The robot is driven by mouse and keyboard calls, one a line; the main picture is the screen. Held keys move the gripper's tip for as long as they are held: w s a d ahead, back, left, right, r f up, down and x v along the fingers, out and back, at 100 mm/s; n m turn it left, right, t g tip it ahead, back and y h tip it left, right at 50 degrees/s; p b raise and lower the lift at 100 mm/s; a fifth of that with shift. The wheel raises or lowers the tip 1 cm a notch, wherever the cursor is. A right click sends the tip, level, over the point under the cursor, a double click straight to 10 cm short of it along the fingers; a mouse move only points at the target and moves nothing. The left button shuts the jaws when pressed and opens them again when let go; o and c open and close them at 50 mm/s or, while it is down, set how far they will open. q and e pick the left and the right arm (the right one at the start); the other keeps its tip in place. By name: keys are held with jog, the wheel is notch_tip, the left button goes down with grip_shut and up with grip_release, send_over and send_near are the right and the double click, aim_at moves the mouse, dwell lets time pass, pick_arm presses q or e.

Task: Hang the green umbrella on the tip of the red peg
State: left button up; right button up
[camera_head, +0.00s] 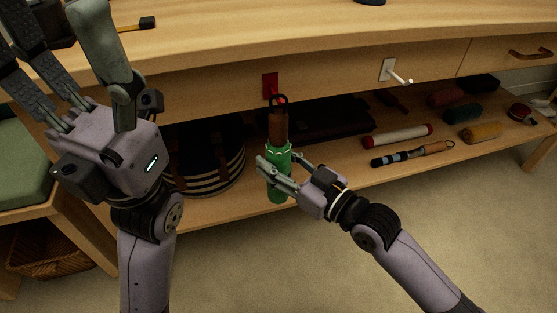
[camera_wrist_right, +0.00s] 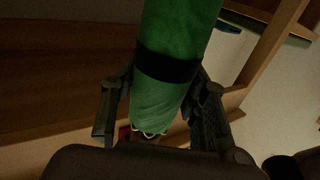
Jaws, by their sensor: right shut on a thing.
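The folded green umbrella (camera_head: 278,190) is held upright in front of the cabinet. It has a brown handle (camera_head: 278,127) with a dark loop (camera_head: 278,100) at its top. My right gripper (camera_head: 277,172) is shut on its green body, which also fills the right wrist view (camera_wrist_right: 176,75). The red peg (camera_head: 270,86) is on a red plate on the cabinet front, right behind the loop. The loop overlaps the peg in the picture; I cannot tell whether it is around the tip. My left gripper (camera_head: 75,50) is raised at the left, with its fingers spread and apparently empty.
A white peg (camera_head: 400,77) sticks out further right. The lower shelf holds a striped basket (camera_head: 212,165), a red-and-white rolled umbrella (camera_head: 397,135), a blue-striped umbrella (camera_head: 410,154) and several rolled items. A green-cushioned seat (camera_head: 22,165) stands at left. The floor in front is clear.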

dwell(0.4)
jog(key=o, duration=1.4)
jog(key=shift+o, duration=0.2)
jog(key=v, duration=1.2)
jog(key=shift+s, duration=0.1)
